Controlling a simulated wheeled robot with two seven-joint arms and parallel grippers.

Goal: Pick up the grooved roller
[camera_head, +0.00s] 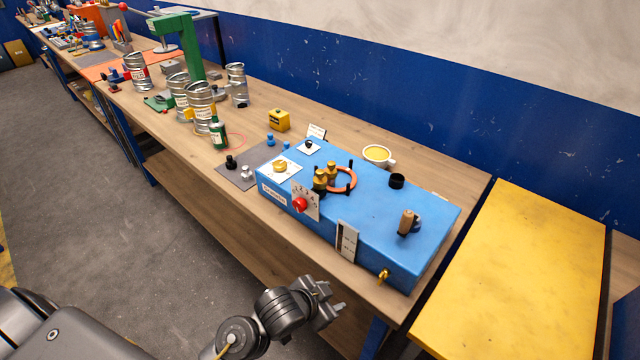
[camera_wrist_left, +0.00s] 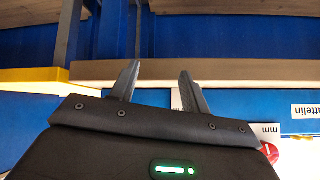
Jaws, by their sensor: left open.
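I cannot tell for sure which piece is the grooved roller. Small roller-like pieces stand on a grey mat (camera_head: 236,178) left of the blue machine: a black one (camera_head: 231,162) and a silver one (camera_head: 247,172). My left gripper (camera_head: 332,298) is in front of the bench edge, below the blue machine and apart from these pieces. In the left wrist view its two fingers (camera_wrist_left: 158,82) are spread, with nothing between them. My right gripper is not in view.
The wooden bench (camera_head: 455,180) also holds a yellow block (camera_head: 279,120), a cup of yellow stuff (camera_head: 377,154), metal cans (camera_head: 200,100) and a green stand (camera_head: 190,50). A yellow table (camera_head: 520,270) stands at right. The floor (camera_head: 90,180) in front is clear.

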